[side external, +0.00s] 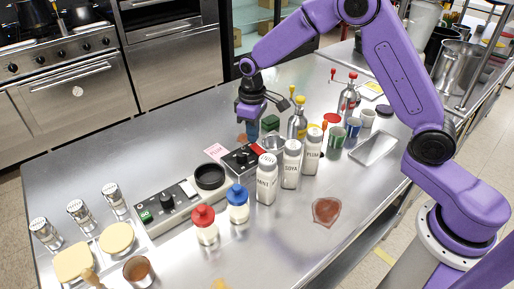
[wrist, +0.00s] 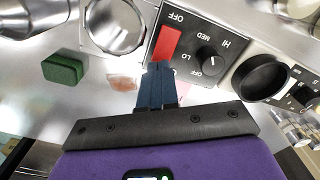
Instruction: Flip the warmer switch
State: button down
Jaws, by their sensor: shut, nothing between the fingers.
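A black control box (side external: 241,159) with a red rocker switch (side external: 257,149) stands mid-table in the side view. In the wrist view the red switch (wrist: 167,43) lies beside a black knob (wrist: 208,54), with OFF, LO, MED and HI lettering on the box's face (wrist: 190,25). My gripper (side external: 252,138) points down, just behind the box.
A metal bowl (side external: 272,143) and a green sponge (side external: 270,123) stand near my gripper. White shaker bottles (side external: 267,180) stand in front of the box. The front table is partly clear.

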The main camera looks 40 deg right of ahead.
aim_at(253, 144)
jog(key=shift+f, duration=0.9)
dwell(0.5)
jog(key=shift+r, duration=3.5)
jog(key=s+r+n, duration=0.2)
jog(key=s, duration=0.7)
jog(key=s+r+n, duration=0.1)
jog(key=s+r, duration=0.2)
jog(key=s, duration=0.6)
jog(key=s+d+n, duration=0.1)
jog(key=s+d, duration=0.2)
jog(key=s, duration=0.5)
jog(key=s+d+n, duration=0.2)
jog(key=s+d, duration=0.1)
jog(key=s, duration=0.6)
jog(key=shift+d+f+n, duration=0.25)
jog(key=shift+f+n, duration=0.05)
jog(key=shift+f, duration=0.1)
